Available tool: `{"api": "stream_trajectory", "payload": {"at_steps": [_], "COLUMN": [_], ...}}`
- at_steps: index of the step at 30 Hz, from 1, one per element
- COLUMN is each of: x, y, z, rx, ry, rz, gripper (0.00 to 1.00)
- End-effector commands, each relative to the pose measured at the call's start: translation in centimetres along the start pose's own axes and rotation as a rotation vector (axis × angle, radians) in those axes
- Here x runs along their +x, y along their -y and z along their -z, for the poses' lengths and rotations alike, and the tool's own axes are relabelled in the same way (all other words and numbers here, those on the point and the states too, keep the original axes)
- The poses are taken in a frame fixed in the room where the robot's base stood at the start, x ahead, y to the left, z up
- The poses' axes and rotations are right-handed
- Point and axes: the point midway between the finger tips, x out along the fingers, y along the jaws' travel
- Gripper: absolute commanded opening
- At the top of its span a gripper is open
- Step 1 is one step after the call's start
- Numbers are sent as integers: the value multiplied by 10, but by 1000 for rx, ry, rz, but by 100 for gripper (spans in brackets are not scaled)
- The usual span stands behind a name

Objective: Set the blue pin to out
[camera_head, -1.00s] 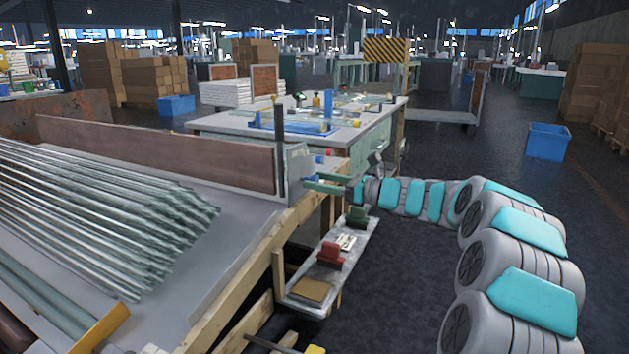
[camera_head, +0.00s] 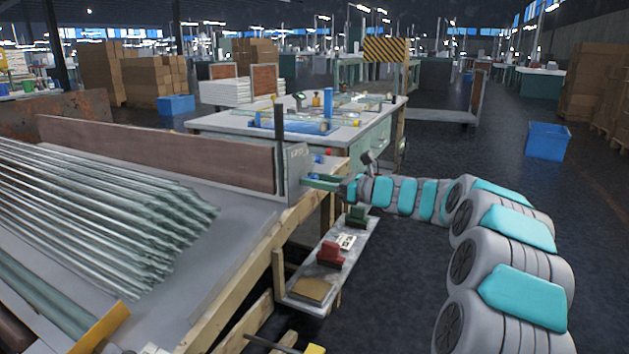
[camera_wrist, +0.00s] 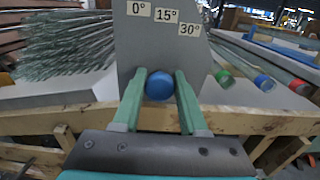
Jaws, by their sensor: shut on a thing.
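The blue pin (camera_wrist: 159,85) shows its round end in the wrist view, in front of a grey upright plate (camera_wrist: 165,45) marked 0°, 15° and 30°. It sits below these labels, nearest under 15°. My gripper (camera_wrist: 160,88) is shut on the blue pin, with one green finger against each side. In the head view my gripper (camera_head: 312,182) is at the right edge of the grey plate (camera_head: 296,165). The pin cannot be made out between the fingers there. How far the pin stands out of the plate cannot be told.
A bundle of glass tubes (camera_head: 110,215) lies left on the bench, before a long brown board (camera_head: 160,152). A low shelf (camera_head: 325,265) with red and green blocks is below my gripper. Tubes with red (camera_wrist: 224,78), blue and green ends lie right of the plate.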

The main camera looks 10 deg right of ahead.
Motion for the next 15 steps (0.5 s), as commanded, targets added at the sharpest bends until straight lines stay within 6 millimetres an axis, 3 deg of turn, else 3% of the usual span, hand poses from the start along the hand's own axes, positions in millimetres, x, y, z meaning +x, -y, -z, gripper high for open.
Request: {"api": "stream_trajectory", "payload": {"at_steps": [3, 15], "x": [0, 0], "y": [0, 0], "z": [0, 0], "rx": [0, 0], "ry": [0, 0], "rz": [0, 0], "gripper": [0, 0]}}
